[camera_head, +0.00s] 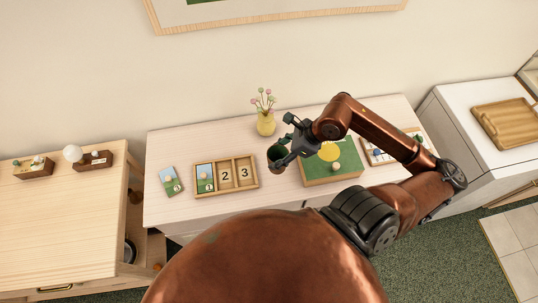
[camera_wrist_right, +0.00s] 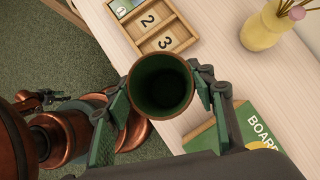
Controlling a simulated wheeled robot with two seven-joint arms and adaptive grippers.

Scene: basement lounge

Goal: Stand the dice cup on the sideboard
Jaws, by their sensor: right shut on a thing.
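The dice cup (camera_head: 277,157) is brown outside with a dark green inside. It shows mouth-up in the wrist view (camera_wrist_right: 160,88). My right gripper (camera_head: 283,148) is shut on it, with a finger on each side of the cup in the wrist view (camera_wrist_right: 160,100). In the head view the cup appears over the pale wood sideboard (camera_head: 220,140), between the numbered tray and the green box. I cannot tell whether its base touches the top. What looks like my left gripper (camera_wrist_right: 40,100) shows small at the left of the wrist view; its jaws are unclear.
On the sideboard are a numbered wooden tray (camera_head: 225,188), a card (camera_head: 171,181), a yellow vase with flowers (camera_head: 265,122), a green board game box (camera_head: 345,160) and a white rack (camera_head: 377,157). A wooden table (camera_head: 60,220) stands left, a white cabinet (camera_head: 450,110) right.

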